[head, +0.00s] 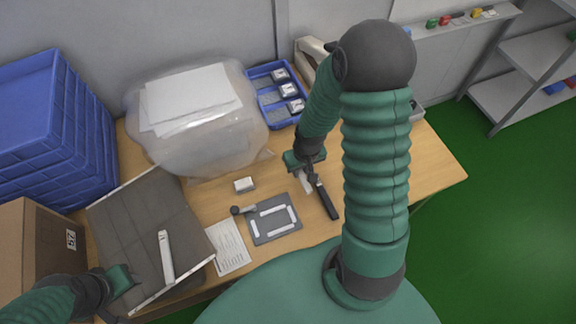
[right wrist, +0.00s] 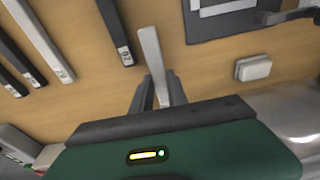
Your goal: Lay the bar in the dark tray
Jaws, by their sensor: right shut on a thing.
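My right gripper (head: 308,168) is shut on a light grey bar (head: 305,186) over the wooden table. In the right wrist view the bar (right wrist: 150,50) sticks out from between the fingers of the gripper (right wrist: 160,88). A large dark grey tray (head: 122,222) with a pale rim lies at the left of the head view, with one light bar (head: 166,257) on it. My left gripper (head: 118,283) is at the tray's lower left; its jaws are unclear. Darker bars (head: 326,200) lie right of the held bar; several show in the right wrist view (right wrist: 113,30).
A small dark plate (head: 262,231) with white strips, a paper sheet (head: 228,247) and a small white box (head: 244,185) lie between gripper and tray. A bulky clear bag (head: 200,150) and a blue bin (head: 268,92) stand behind. A carton (head: 38,245) is at left.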

